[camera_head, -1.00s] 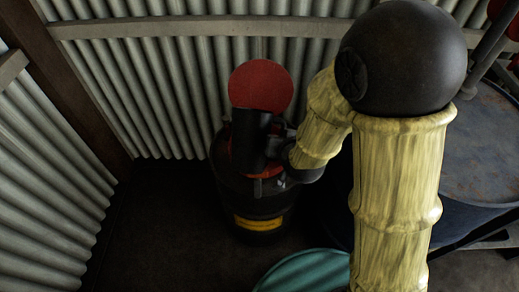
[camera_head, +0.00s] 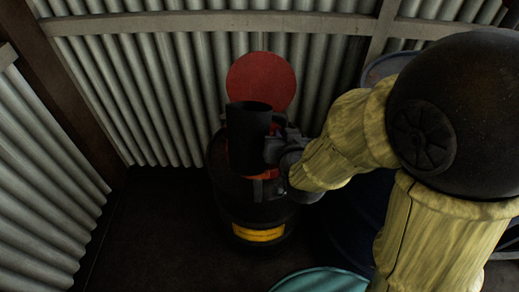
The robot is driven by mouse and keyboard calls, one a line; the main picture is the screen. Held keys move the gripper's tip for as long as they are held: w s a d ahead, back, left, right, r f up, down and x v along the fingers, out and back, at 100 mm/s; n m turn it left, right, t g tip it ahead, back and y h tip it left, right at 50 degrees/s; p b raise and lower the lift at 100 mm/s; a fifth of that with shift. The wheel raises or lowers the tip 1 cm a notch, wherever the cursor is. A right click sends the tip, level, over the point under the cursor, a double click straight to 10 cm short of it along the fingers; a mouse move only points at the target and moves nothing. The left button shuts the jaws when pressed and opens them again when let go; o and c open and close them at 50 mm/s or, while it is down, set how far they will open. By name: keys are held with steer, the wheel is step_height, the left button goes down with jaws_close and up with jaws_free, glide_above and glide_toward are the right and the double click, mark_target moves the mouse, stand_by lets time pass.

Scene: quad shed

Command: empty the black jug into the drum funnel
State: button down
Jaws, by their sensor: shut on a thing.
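The black jug (camera_head: 248,138) stands close to upright in the middle of the head view, in front of the black drum's top. My gripper (camera_head: 277,147) is shut on the jug at its right side; the fingers are dark and partly hidden. The black drum (camera_head: 228,205) with a yellow label stands on the floor against the wall. A round red lid (camera_head: 261,80) stands raised behind the jug. A bit of red-orange funnel (camera_head: 264,174) shows just under the jug; the rest of the funnel is hidden. I see no liquid flowing.
Corrugated metal walls (camera_head: 150,100) close in behind and to the left. A teal round thing (camera_head: 320,281) is at the bottom edge. A dark blue drum (camera_head: 350,225) stands to the right, partly behind my arm. The dark floor (camera_head: 150,225) at left is clear.

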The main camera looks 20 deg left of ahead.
steer(key=shift+b, duration=0.7)
steer(key=shift+a+r+t+b, duration=0.2)
steer(key=shift+t+b, duration=0.3)
steer(key=shift+b, duration=0.25)
steer(key=shift+s+r+n+t+y+b, duration=0.1)
steer(key=shift+s+n+t+y+b, duration=0.2)
steer(key=shift+b, duration=0.45)
steer(key=shift+w+r+b, duration=0.1)
steer(key=shift+r+b, duration=0.1)
steer(key=shift+b, duration=0.55)
steer(key=shift+r+t+b, duration=0.3)
steer(key=shift+t+b, duration=0.5)
steer(key=shift+b, duration=0.3)
steer(key=shift+s+f+n+y+b, duration=0.1)
steer(key=shift+s+n+y+b, duration=0.2)
steer(key=shift+b, duration=0.45)
steer(key=shift+t+b, duration=0.6)
steer(key=shift+b, duration=0.45)
steer(key=shift+r+b, duration=0.25)
steer(key=shift+b, duration=0.2)
